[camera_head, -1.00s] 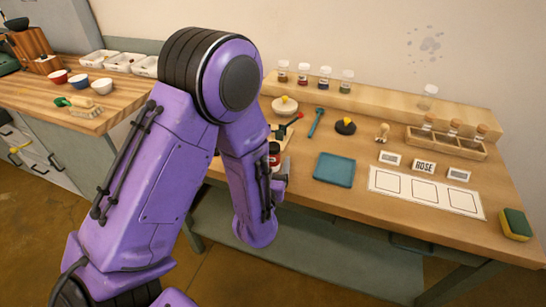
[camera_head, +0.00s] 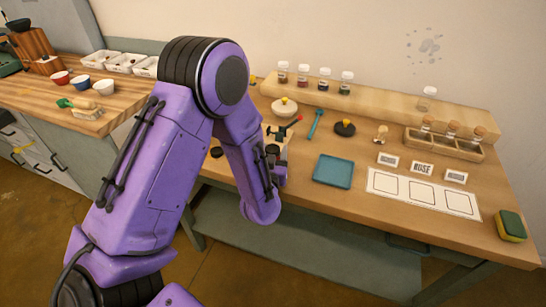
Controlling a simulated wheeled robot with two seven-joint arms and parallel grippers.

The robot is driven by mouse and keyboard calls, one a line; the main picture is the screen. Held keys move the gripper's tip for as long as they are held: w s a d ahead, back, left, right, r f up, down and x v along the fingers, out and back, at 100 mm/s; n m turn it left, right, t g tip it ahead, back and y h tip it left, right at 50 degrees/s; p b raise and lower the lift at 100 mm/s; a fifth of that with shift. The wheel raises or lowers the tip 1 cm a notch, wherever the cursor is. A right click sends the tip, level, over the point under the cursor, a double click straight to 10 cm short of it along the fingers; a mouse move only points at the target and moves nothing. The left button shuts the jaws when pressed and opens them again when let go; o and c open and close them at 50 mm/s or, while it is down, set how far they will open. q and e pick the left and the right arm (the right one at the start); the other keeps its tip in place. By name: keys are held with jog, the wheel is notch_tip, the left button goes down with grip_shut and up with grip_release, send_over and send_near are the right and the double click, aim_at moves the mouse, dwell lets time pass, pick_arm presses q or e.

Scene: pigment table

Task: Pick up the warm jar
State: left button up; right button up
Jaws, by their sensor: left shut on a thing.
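My right gripper is not in view.
A blue tray (camera_head: 333,171) and a white card with frames (camera_head: 423,194) lie to the right. A mortar (camera_head: 284,107), a blue tool (camera_head: 315,123) and a dark round thing (camera_head: 345,128) are behind. Several jars stand on the back shelf (camera_head: 385,97).

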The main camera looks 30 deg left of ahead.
pick_arm(q)
jog(key=shift+r, duration=0.45)
notch_tip(320, 180, up, 3)
jog(key=shift+d+f, duration=0.15)
jog(key=s+d+r+p, duration=0.8)
jog(key=s+d+r, duration=0.1)
jog(key=d, duration=0.1)
jog(key=shift+d+r, duration=0.2)
jog(key=shift+s, duration=0.1)
